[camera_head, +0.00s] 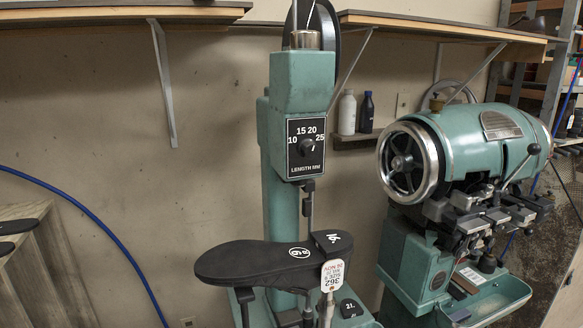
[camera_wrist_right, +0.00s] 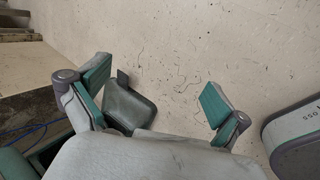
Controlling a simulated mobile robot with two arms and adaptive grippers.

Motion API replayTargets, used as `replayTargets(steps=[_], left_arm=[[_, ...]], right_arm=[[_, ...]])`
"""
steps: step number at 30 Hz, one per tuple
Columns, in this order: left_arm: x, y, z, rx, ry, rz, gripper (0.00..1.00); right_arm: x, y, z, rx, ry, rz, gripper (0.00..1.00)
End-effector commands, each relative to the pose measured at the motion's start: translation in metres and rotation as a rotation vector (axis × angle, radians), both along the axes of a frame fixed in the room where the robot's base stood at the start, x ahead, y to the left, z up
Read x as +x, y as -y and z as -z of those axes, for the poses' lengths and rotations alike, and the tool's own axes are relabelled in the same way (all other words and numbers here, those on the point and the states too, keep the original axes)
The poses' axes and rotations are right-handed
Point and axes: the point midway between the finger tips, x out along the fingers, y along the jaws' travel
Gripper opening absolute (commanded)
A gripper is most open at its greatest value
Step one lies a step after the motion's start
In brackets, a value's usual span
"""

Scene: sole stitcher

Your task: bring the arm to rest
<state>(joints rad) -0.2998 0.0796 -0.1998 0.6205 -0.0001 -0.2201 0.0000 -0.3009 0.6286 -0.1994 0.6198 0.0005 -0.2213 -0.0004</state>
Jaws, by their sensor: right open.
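My right gripper (camera_wrist_right: 153,88) shows in the right wrist view. Its two fingers with green pads are spread wide apart, with pale wall behind the gap and nothing gripped between them. A grey-green plate-like part (camera_wrist_right: 130,104) lies beside the left finger; I cannot tell what it belongs to. Neither gripper shows in the head view. There the teal sole stitcher (camera_head: 303,85) stands in the middle, with a length dial (camera_head: 306,148) on its front. A black sole-shaped piece (camera_head: 262,264) lies across its lower part, with a white tag (camera_head: 334,276) at its right end.
A second teal machine (camera_head: 468,150) with a handwheel stands at the right. Two bottles (camera_head: 347,112) stand on a small shelf behind. Wooden shelves (camera_head: 120,13) run along the wall.

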Motion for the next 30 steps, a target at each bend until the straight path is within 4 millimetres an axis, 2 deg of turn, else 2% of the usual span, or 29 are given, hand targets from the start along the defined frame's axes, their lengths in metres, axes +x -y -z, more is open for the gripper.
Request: replayTargets(steps=[1,5,9,15,21,23,24,30], left_arm=[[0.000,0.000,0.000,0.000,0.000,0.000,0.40],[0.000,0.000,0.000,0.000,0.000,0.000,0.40],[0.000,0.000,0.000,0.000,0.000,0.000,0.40],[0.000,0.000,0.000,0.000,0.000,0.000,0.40],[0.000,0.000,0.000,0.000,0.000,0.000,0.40],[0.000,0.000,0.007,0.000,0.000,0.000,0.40],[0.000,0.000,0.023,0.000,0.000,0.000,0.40],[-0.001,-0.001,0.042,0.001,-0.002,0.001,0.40]], right_arm=[[-0.005,-0.031,0.018,0.045,0.001,0.014,1.00],[-0.015,-0.102,0.051,0.140,0.001,0.043,1.00],[-0.024,-0.181,0.080,0.244,0.002,0.075,1.00],[-0.032,-0.297,0.106,0.388,0.002,0.119,1.00],[-0.035,-0.399,0.115,0.514,0.002,0.159,1.00],[-0.035,-0.417,0.122,0.535,0.002,0.166,1.00],[-0.035,-0.410,0.138,0.526,0.002,0.163,1.00],[-0.035,-0.410,0.157,0.525,0.003,0.162,1.00]])
